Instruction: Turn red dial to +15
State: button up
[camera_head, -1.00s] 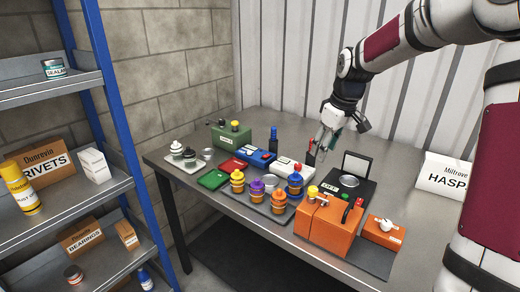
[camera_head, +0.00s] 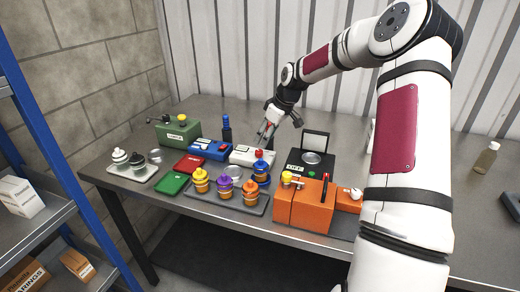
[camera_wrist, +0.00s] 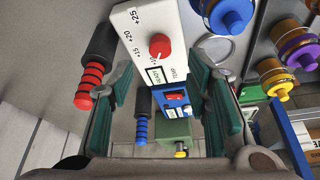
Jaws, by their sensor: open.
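The red dial (camera_wrist: 159,46) sits on a white box (camera_wrist: 140,22) with +25, +20 and +15 printed along one edge, a TEMP label and a READY label. My gripper (camera_head: 265,133) is above and just behind the box. In the wrist view my gripper (camera_wrist: 160,72) is open and empty, its teal fingers on either side of the box's image. No contact with the dial shows.
A red-and-black handle (camera_wrist: 90,80) stands beside the left finger. A black scale (camera_head: 300,168) stands right. Several colored jars (camera_head: 227,186) and an orange box (camera_head: 305,207) are in front.

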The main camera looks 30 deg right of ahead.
aim_at(260, 151)
jog(key=x, duration=0.6)
jog(key=shift+w+a+f, duration=0.1)
jog(key=shift+w+f, duration=0.1)
jog(key=shift+f, duration=0.15)
grip_shut()
